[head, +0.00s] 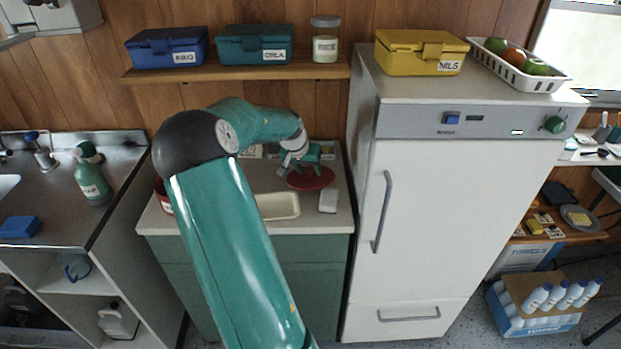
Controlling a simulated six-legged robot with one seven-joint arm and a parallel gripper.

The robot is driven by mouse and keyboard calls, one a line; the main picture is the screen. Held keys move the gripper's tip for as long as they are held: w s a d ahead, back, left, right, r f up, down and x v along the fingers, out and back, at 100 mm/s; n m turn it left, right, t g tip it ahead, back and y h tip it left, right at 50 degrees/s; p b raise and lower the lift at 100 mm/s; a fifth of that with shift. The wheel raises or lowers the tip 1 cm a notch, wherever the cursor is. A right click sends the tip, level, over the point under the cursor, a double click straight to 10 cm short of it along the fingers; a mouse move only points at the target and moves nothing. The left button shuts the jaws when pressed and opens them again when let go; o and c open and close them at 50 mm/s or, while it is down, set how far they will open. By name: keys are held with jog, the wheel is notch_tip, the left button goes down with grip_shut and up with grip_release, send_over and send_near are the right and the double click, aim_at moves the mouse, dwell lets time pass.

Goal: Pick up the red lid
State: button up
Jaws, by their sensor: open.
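The red lid (311,179) is a flat red disc at the back of the counter, right of my arm's end. My gripper (305,170) is open, just above or at the lid's upper side. Its fingers overlap the lid in this view, and I cannot tell whether they touch it. Part of the lid's far edge is hidden behind the gripper.
A cream tray (278,206) and a small pale box (328,200) are on the counter near the lid. A red container (163,196) is partly hidden behind my arm. The white fridge (450,215) stands close on the right; a shelf (240,74) with boxes hangs above.

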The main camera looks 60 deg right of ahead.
grip_shut()
dwell(0.3)
